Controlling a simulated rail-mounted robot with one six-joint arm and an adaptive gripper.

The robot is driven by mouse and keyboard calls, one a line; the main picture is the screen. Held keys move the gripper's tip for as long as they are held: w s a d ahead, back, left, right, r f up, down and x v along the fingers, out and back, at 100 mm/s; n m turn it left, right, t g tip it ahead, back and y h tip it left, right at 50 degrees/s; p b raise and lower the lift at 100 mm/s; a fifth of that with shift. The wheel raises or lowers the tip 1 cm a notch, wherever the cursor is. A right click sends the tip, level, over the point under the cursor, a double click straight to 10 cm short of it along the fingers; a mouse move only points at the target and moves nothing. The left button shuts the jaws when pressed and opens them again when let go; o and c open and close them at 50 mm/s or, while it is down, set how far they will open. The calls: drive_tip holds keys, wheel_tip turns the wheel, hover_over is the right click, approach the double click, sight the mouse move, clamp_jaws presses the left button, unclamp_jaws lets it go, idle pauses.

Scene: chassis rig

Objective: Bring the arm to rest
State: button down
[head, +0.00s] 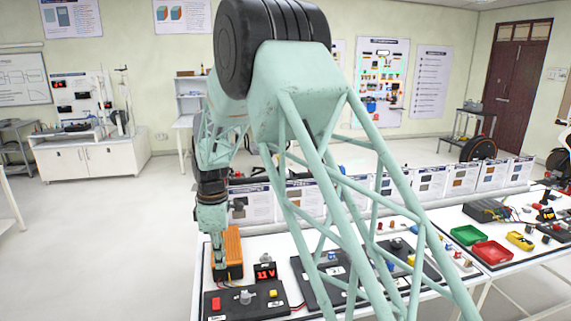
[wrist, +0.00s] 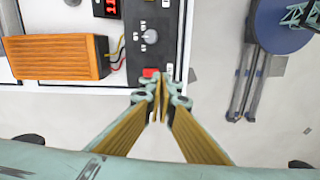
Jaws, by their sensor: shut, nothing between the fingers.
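My arm reaches down at the left end of the near table, with its lattice link across the middle of the head view.
The panel also carries a grey knob (head: 245,297) and a yellow button (head: 272,293). A red display (head: 265,271) reads about 11 V. Red (head: 491,252) and green (head: 467,235) trays stand at the right. Open floor (head: 95,250) lies left of the table.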

drive_tip(key=s+d+r+m+t, duration=0.1)
drive_tip(key=s+d+r+m, duration=0.2)
drive_tip(key=s+d+r, duration=0.45)
drive_tip(key=s+d+r+m, duration=0.3)
drive_tip(key=s+d+r, duration=0.1)
drive_tip(key=d+r, duration=0.6)
drive_tip(key=s+d+r+m+t, duration=0.1)
drive_tip(key=s+d+r+m, duration=0.3)
drive_tip(key=d+r, duration=0.5)
drive_tip(key=s+d+r+m+b, duration=0.1)
drive_tip(key=s+d+r+m, duration=0.1)
drive_tip(key=s+d, duration=0.45)
drive_tip(key=s+d+r+m, duration=0.2)
drive_tip(key=s+d+r, duration=0.1)
drive_tip(key=s, duration=0.6)
drive_tip(key=s+d+f+m+t, duration=0.1)
drive_tip(key=s+d+m, duration=0.1)
drive_tip(key=s, duration=0.7)
drive_tip(key=s+d+f+m, duration=0.2)
drive_tip(key=s+d+m, duration=0.1)
drive_tip(key=s, duration=0.6)
drive_tip(key=shift+s+d+t+b, duration=0.15)
drive_tip(key=shift+d+t+b, duration=0.2)
drive_tip(key=shift+d, duration=0.45)
